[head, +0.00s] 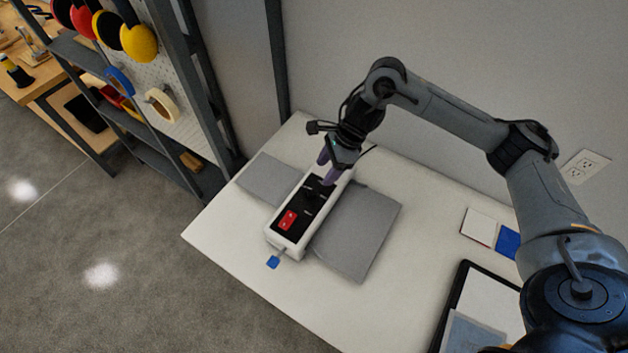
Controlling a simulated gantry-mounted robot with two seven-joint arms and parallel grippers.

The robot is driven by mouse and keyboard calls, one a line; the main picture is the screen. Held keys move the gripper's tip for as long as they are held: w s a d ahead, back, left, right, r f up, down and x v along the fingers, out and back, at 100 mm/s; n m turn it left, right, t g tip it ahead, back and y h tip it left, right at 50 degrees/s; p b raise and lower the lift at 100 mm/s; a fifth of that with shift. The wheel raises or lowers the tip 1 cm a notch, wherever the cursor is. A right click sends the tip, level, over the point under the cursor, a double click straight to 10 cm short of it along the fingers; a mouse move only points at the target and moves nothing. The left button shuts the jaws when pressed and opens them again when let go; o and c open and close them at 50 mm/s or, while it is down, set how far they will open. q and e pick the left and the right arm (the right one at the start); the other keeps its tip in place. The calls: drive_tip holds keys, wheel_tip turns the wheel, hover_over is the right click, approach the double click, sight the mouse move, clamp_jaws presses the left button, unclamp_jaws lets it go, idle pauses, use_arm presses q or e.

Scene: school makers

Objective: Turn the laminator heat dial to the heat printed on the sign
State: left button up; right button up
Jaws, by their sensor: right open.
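The laminator (268,239) is a long white box with a black top panel and a red switch (288,220) near its front end. Grey flat sheets or trays lie on both sides of it. A dark round shape (312,196) on the panel may be the heat dial, but its setting is too small to read. My right gripper (326,170) is open, pointing down over the rear of the panel, its purple fingers close to it. I cannot tell whether they touch it. No sign with a readable heat shows. My left gripper is out of view.
The white table (232,237) stands against a wall. A small blue tag (272,262) is at the laminator's front end. White and blue cards (480,226) and a black-edged tray (451,310) lie at the right. A tool shelf (165,100) stands at the left.

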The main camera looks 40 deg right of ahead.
sight(313, 190)
drive_tip(key=x, duration=0.7)
drive_tip(key=shift+a+f, duration=0.2)
drive_tip(key=shift+f, duration=0.1)
drive_tip(key=shift+w+a+f, duration=0.15)
drive_tip(key=shift+f, duration=0.4)
drive_tip(key=c, duration=1)
